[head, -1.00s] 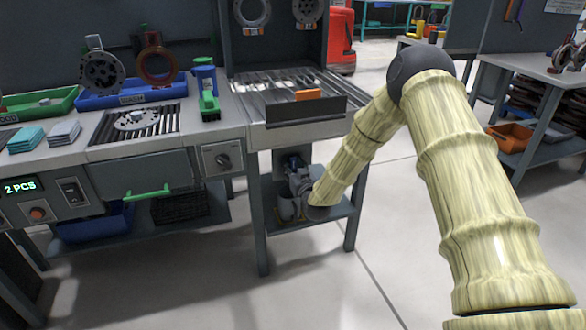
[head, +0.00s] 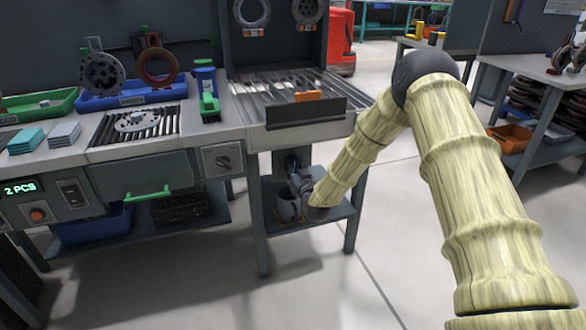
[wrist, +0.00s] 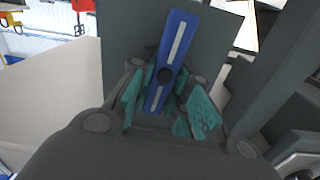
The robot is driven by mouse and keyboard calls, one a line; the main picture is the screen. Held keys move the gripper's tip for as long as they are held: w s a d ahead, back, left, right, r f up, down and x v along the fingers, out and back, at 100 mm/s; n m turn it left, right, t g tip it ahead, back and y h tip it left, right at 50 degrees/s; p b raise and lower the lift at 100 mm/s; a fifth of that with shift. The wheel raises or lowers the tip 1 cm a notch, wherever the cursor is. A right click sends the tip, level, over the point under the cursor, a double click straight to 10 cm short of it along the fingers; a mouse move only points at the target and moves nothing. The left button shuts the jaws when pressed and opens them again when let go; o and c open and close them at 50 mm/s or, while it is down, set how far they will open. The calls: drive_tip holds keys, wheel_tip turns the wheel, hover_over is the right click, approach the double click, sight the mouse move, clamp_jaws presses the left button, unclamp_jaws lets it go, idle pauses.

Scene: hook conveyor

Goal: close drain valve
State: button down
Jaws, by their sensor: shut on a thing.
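The drain valve's blue lever handle (wrist: 173,60), with pale stripes and a dark round pivot, stands slightly tilted in the wrist view. My gripper (wrist: 170,112) has its teal pads on both sides of the lever's lower part and is shut on it. In the head view my gripper (head: 306,186) is low under the slatted sink-like station, beside the valve. The valve body is mostly hidden by the gripper and the lever. A grey bucket (head: 287,208) stands on the shelf below the valve.
The station's legs (head: 262,228) stand close around my gripper, and the lower shelf (head: 335,211) is beneath it. The slatted top (head: 285,88) with an orange block (head: 308,96) is above. Open floor (head: 330,265) lies in front.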

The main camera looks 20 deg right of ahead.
drive_tip(key=m, duration=0.4)
drive_tip(key=shift+d+f, duration=0.1)
drive_tip(key=shift+d, duration=0.2)
drive_tip(key=m, duration=0.4)
drive_tip(key=shift+d+f+m, duration=0.25)
drive_tip(key=shift+m, duration=0.15)
drive_tip(key=shift+d+f+m+b, duration=0.15)
drive_tip(key=shift+m+b, duration=0.8)
drive_tip(key=shift+m, duration=1.05)
drive_tip(key=shift+f+m+b, duration=0.25)
drive_tip(key=shift+m+b, duration=0.65)
drive_tip(key=shift+m, duration=1.1)
drive_tip(key=c, duration=1.3)
unclamp_jaws()
